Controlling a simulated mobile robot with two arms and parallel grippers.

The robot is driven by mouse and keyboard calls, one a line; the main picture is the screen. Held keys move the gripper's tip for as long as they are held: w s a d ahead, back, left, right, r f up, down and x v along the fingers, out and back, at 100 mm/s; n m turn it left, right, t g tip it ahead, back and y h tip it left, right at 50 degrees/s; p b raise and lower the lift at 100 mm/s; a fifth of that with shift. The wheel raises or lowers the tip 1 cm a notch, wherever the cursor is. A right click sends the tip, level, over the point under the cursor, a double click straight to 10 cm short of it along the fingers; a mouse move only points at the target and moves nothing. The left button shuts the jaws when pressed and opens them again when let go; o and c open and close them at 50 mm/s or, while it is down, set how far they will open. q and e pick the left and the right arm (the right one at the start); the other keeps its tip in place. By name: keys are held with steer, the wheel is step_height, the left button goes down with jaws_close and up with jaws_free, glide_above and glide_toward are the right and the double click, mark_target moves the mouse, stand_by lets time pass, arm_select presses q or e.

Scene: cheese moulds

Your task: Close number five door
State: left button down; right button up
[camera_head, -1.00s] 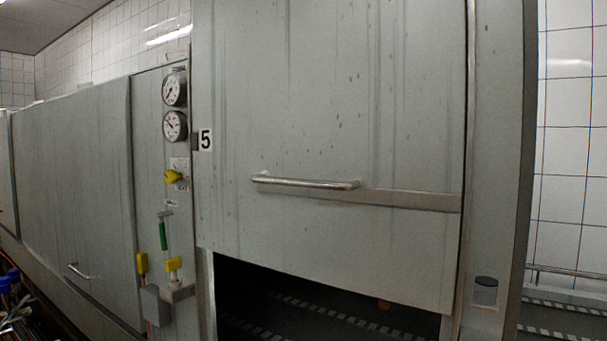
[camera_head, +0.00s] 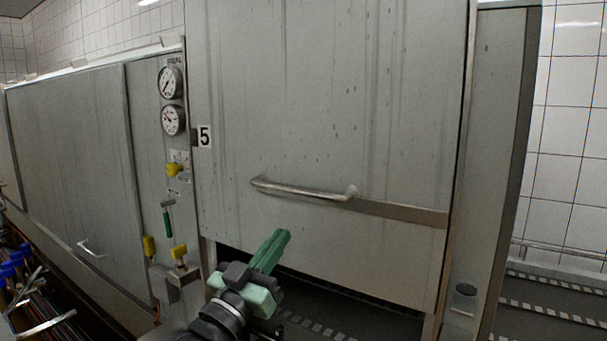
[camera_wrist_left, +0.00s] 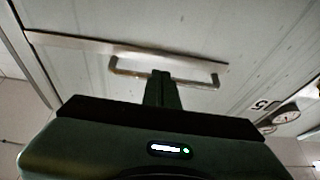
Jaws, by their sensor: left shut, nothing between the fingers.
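The number five door (camera_head: 330,110) is a large grey metal panel, raised with a dark opening (camera_head: 330,300) below its lower edge. A "5" label (camera_head: 204,136) is beside its left edge. Its metal bar handle (camera_head: 305,191) runs across the lower part. My left gripper (camera_head: 277,240) has green fingers, shut and empty, pointing up below the handle in the head view. In the left wrist view the fingers (camera_wrist_left: 162,78) overlap the handle (camera_wrist_left: 165,75) in the picture; I cannot tell whether they touch it. My right gripper is not in view.
Another closed panel with a handle (camera_head: 90,248) is further left. Blue-tipped items (camera_head: 12,265) are at the lower left. A tiled wall (camera_head: 575,130) is at the right.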

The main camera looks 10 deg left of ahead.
arm_select(q)
steer(key=s+r+m+t+h, duration=0.15)
steer(key=s+r, duration=0.25)
steer(key=r, duration=0.4)
step_height(320, 180, up, 5)
steer(key=p, duration=0.6)
glide_above(304, 194)
steer(key=s, duration=0.3)
steer(key=shift+n, duration=0.25)
steer(key=f, duration=0.1)
steer(key=f+p, duration=0.1)
steer(key=f, duration=0.2)
steer(key=shift+w+d+f, duration=0.15)
steer(key=shift+w+f, duration=0.15)
steer(key=shift+w, duration=0.05)
steer(key=shift+d+g, duration=0.1)
steer(key=shift+g, duration=0.15)
steer(key=shift+f, duration=0.15)
